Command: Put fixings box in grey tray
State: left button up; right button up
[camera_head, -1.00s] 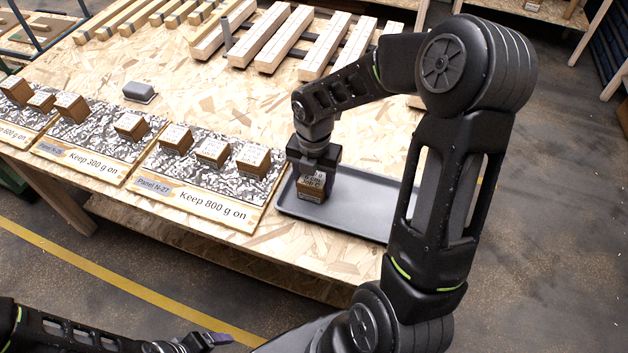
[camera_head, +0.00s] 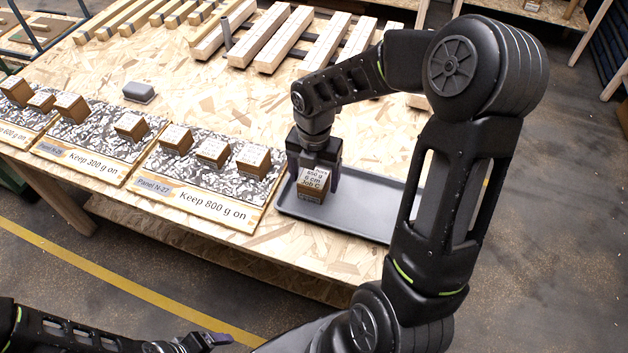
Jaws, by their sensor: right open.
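A brown fixings box (camera_head: 312,188) with a white printed label on top stands in the left part of the grey tray (camera_head: 352,222). My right gripper (camera_head: 316,168) is open just behind and above this box, its fingers on either side; the box's lower edge appears to rest on the tray floor. More boxes like it stand on the speckled panels to the left, such as one at the panel's right end (camera_head: 253,161). My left gripper (camera_head: 208,340) is low at the bottom edge, away from the table; its jaws are too small to read.
The panel marked "Keep 800 g on" (camera_head: 205,195) lies close left of the tray. A small grey block (camera_head: 138,92) sits behind the panels. Wooden slats (camera_head: 284,38) lie at the back. The board between the slats and the tray is clear.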

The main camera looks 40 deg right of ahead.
aim_at(314, 177)
notch_tip(314, 177, up, 10)
jog(key=shift+r, duration=0.1)
